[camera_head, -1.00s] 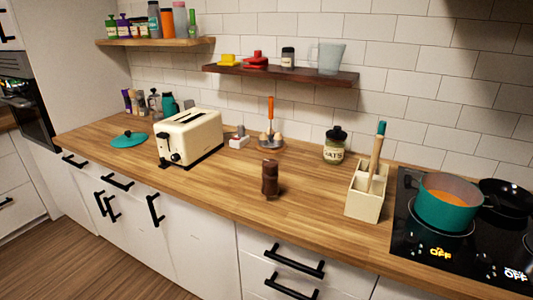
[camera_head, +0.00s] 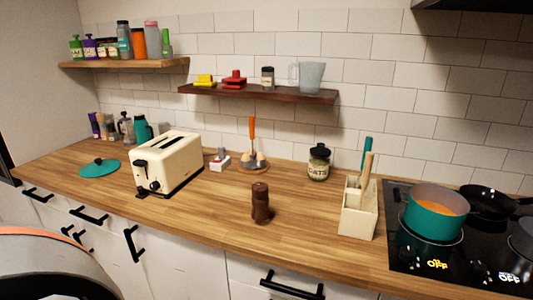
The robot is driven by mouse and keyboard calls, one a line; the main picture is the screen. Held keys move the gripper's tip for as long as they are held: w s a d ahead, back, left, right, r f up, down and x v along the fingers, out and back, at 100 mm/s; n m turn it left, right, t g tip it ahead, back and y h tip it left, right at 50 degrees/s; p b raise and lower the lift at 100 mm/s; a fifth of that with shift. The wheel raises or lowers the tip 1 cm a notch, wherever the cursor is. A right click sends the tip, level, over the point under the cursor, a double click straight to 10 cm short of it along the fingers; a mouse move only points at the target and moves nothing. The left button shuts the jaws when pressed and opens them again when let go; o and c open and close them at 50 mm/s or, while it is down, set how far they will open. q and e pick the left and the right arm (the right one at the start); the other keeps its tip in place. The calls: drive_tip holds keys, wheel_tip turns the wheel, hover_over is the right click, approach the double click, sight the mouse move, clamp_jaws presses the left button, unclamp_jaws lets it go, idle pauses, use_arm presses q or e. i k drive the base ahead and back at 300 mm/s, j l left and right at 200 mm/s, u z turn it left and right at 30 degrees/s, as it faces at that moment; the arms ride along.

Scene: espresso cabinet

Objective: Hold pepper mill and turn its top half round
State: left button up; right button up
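The pepper mill (camera_head: 260,203) is dark brown and stands upright on the wooden counter (camera_head: 200,217), near its front edge and about the middle of the view. Nothing touches it. Its top half and lower half are both in sight. Neither of my grippers shows in the head view. A rounded grey and orange part, seemingly of my own arm, fills the lower left corner.
A cream toaster (camera_head: 168,162) stands left of the mill and a cream utensil holder (camera_head: 358,208) right of it. A hob with a teal pot (camera_head: 434,218) is at the far right. An oats jar (camera_head: 319,163) stands behind. The counter around the mill is clear.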

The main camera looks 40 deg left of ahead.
sight(260, 190)
drive_tip(key=k+j+z, duration=0.2)
drive_tip(key=j, duration=0.25)
drive_tip(key=j+z, duration=0.25)
drive_tip(key=j, duration=0.25)
drive_tip(key=k+j, duration=0.15)
drive_tip(key=j, duration=0.2)
drive_tip(key=k+j+z, duration=0.1)
drive_tip(key=j, duration=0.3)
drive_tip(key=k+j, duration=0.15)
drive_tip(key=j, duration=0.2)
drive_tip(key=k+j+z, duration=0.1)
drive_tip(key=j, duration=0.3)
drive_tip(key=k+j, duration=0.2)
drive_tip(key=j, duration=0.15)
